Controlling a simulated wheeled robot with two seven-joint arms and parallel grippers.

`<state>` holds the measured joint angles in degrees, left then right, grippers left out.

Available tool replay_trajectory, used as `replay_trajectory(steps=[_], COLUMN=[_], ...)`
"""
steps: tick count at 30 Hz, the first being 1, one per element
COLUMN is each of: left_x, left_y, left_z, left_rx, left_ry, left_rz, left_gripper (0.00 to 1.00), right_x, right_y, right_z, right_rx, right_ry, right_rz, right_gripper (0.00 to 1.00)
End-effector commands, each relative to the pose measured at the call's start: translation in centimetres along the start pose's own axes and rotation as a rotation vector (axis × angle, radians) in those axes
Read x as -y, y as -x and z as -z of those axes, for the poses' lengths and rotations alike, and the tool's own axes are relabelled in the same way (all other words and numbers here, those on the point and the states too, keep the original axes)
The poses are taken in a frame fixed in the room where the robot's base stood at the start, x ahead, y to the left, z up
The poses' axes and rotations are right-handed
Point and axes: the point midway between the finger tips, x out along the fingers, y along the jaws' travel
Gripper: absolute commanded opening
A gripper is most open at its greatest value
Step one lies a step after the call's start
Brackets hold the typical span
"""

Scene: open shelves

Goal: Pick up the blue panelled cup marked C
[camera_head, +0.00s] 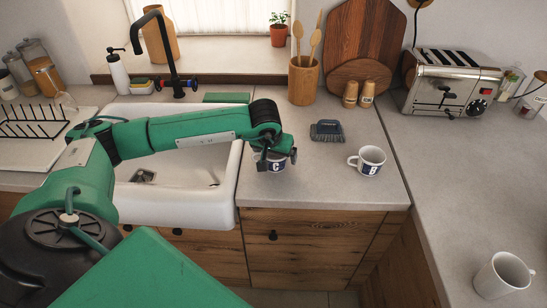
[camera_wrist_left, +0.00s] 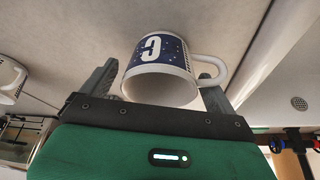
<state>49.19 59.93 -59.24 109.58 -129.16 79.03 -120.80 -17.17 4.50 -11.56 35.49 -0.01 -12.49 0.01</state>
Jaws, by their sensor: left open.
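The blue panelled cup marked C (camera_head: 277,166) stands on the counter just right of the sink, partly hidden by my left gripper (camera_head: 273,157). In the left wrist view the cup (camera_wrist_left: 155,52) appears upside down, with a white C on its dark blue panel and its handle on the right. My left gripper (camera_wrist_left: 160,85) is open, with one finger on each side of the cup. The right finger is close to the handle; I cannot tell whether they touch. My right gripper is not in view.
The white sink (camera_head: 228,190) lies to the left. A plain white mug (camera_head: 503,275) is at the lower right. A toaster (camera_head: 449,82) and utensil holder (camera_head: 304,81) stand behind.

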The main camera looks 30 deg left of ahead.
Motion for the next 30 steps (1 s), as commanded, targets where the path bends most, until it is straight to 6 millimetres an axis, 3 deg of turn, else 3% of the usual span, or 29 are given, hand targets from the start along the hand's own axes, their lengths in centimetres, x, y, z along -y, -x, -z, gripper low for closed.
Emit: replay_trajectory(steps=[9,18,30], left_x=[0.03,0.01,-0.02], left_y=[-0.84,-0.82,-0.03], left_z=[-0.02,-0.04,0.38], left_rx=[0.000,0.000,-0.003], left_ry=[0.000,0.000,0.000], left_rz=[0.001,0.000,-0.001], left_gripper=[0.92,0.40,0.40], right_x=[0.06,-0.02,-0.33], right_y=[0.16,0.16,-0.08], right_z=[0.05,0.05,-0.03], right_rx=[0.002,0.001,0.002], right_ry=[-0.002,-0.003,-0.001], right_rz=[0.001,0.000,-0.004], right_gripper=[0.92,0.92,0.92])
